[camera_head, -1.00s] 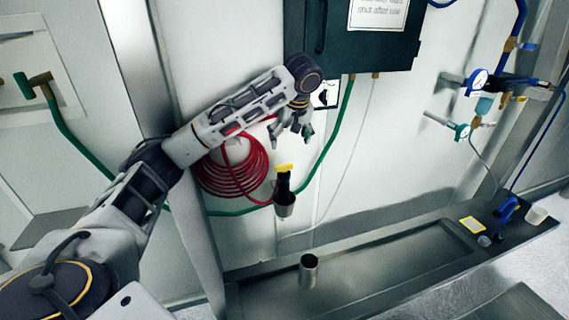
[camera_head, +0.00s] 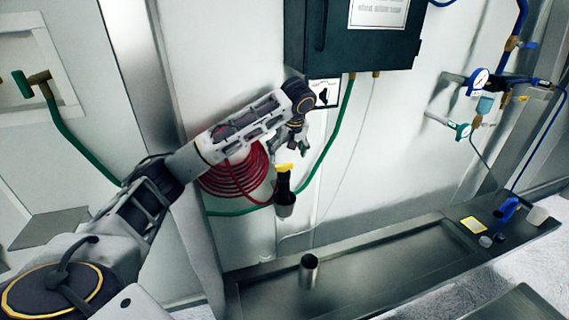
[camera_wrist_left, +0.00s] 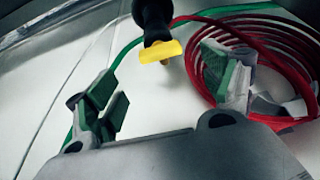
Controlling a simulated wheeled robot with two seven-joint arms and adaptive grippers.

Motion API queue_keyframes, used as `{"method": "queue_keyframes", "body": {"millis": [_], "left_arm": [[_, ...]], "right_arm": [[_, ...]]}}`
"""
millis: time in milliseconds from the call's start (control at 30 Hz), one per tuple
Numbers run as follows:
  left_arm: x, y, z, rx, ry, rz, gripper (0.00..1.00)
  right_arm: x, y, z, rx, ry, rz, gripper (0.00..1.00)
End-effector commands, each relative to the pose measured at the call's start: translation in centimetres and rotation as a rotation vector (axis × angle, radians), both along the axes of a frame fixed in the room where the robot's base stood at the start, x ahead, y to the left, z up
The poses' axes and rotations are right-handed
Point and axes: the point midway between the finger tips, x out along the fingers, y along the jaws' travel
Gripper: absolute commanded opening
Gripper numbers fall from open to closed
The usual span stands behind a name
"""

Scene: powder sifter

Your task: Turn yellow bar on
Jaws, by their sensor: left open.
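The yellow bar (camera_head: 284,167) tops a black, downward-pointing sifter body (camera_head: 284,185) on the wall, with a metal cup at its lower end. In the left wrist view the yellow bar (camera_wrist_left: 160,51) lies between and beyond the two green-padded fingers, with the black body behind it. My left gripper (camera_head: 294,148) is open and empty, just above the bar in the head view and apart from it in the wrist view. My right gripper is not in view.
A coiled red hose (camera_head: 235,170) hangs just left of the bar, and a green hose (camera_head: 325,155) runs right of it. A dark cabinet (camera_head: 400,45) is above. A metal cup (camera_head: 309,270) stands on the metal bench (camera_head: 380,275) below.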

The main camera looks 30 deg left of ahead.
Motion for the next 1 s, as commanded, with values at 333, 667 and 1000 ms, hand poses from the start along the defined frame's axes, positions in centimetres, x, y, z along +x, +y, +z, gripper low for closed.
{"method": "queue_keyframes", "body": {"millis": [333,667,1000], "left_arm": [[1.1,1.4,-4.1,0.001,0.002,0.002,0.82],[1.7,2.0,-6.1,0.001,0.0,0.001,0.82],[1.7,2.1,-6.3,0.001,0.0,0.001,0.78]], "right_arm": [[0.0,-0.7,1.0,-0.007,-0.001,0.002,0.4],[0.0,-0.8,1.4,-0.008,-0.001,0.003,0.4],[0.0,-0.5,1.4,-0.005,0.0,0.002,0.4]]}}
